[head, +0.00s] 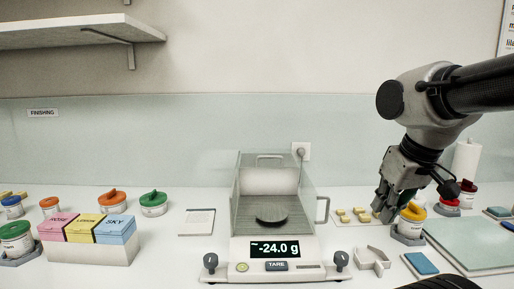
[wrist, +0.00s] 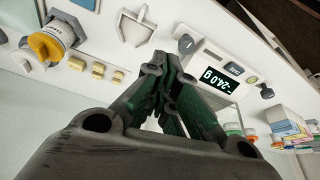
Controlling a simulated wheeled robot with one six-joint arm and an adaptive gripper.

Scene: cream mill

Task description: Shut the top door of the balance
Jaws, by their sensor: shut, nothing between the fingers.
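The balance (head: 240,246) stands on the bench in the middle of the head view, with a clear draft shield (head: 307,190) around a dark round pan (head: 271,214). Its display (head: 275,250) reads -24.0 g. A pale handle (head: 270,156) shows at the shield's top rear; the clear top door's exact position is hard to tell. A grey side handle (head: 323,210) is on the right. My gripper (head: 384,213) is shut and empty, pointing down to the right of the balance, apart from it. In the wrist view my gripper (wrist: 150,75) shows with the balance (wrist: 208,58) beyond.
Yellow blocks (head: 352,216) and a yellow-lidded jar (head: 411,218) are near my gripper. A metal scoop-like piece (head: 372,259) lies in front. A box of coloured cards (head: 88,245) and lidded jars stand left. A white pad (head: 197,222) lies left of the balance. A shelf (head: 75,33) hangs upper left.

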